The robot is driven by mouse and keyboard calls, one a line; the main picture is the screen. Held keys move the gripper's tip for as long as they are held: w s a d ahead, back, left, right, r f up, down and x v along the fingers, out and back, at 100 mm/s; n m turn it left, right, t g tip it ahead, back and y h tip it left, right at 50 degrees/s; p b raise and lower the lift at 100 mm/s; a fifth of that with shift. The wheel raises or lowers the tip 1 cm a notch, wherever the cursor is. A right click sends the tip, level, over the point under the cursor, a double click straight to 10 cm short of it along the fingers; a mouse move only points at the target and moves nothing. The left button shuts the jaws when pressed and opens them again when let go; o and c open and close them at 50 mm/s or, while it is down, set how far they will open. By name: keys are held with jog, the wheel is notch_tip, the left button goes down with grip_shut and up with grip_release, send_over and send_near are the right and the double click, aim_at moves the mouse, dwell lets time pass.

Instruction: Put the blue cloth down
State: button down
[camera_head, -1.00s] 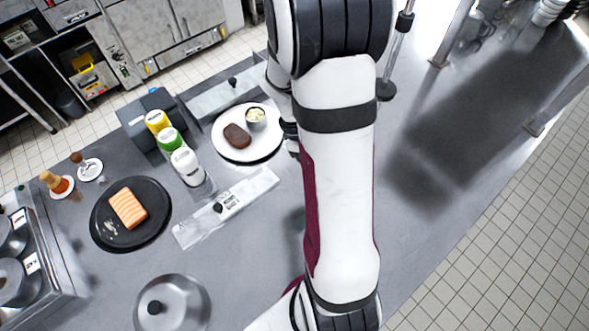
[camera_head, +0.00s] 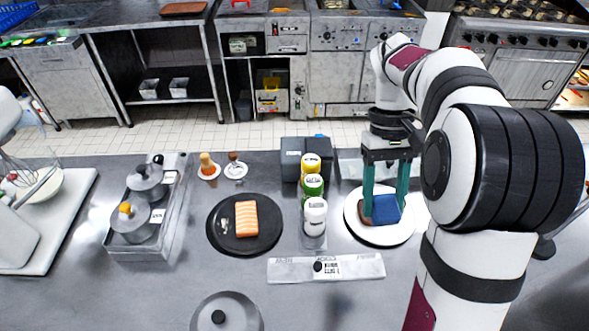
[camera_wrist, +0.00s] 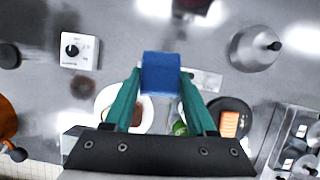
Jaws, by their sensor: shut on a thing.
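The blue cloth (camera_head: 387,211) is a small folded piece between the two green fingers of my gripper (camera_head: 385,203). In the head view it appears over the white plate (camera_head: 372,237) at the right. The wrist view shows the cloth (camera_wrist: 160,73) held between both fingertips, which are shut on it. It appears raised above the counter; the exact height is hard to tell. A brown steak (camera_head: 364,213) on the plate is partly hidden behind the cloth and fingers.
Left of the plate stand several bottles (camera_head: 314,212) in a holder. A black plate (camera_head: 218,238) with salmon (camera_head: 246,219) lies further left. A metal lid (camera_head: 226,316) and a labelled rail (camera_head: 290,268) are in front. Pots (camera_head: 133,222) stand far left. Bare counter shows at front.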

jog(key=w+a+r+m, duration=0.1)
jog(key=w+a+r, duration=0.1)
jog(key=a+r, duration=0.35)
jog(key=w+a+f+n+t+h, duration=0.1)
jog(key=w+a+f+n+t, duration=0.1)
jog(key=w+f+n, duration=0.2)
jog(key=w+a+f+n+t+h, duration=0.1)
jog(key=w+f+n, duration=0.3)
jog(key=w+n, duration=0.4)
jog(key=w+a+f+n+t+h, duration=0.2)
jog(key=w+f+n+h, duration=0.1)
jog(key=w+n, duration=0.4)
jog(key=shift+a+f+n+t, duration=0.35)
jog(key=shift+f+n+t, duration=0.1)
jog(key=shift+n, duration=0.35)
jog(key=w+a+f+n+t, duration=0.2)
jog(key=w+a+n+t, duration=0.15)
jog(key=w+n, duration=0.2)
jog(key=n+t+y, duration=0.2)
jog(key=n+y, duration=0.3)
jog(key=n, duration=0.5)
send_over(263, 169)
jog(key=s, duration=0.2)
notch_tip(263, 169, down, 6)
notch_tip(263, 169, down, 10)
jog(key=shift+f, duration=0.15)
jog(key=shift+f, duration=0.15)
jog(key=shift+c, duration=1.1)
grip_release()
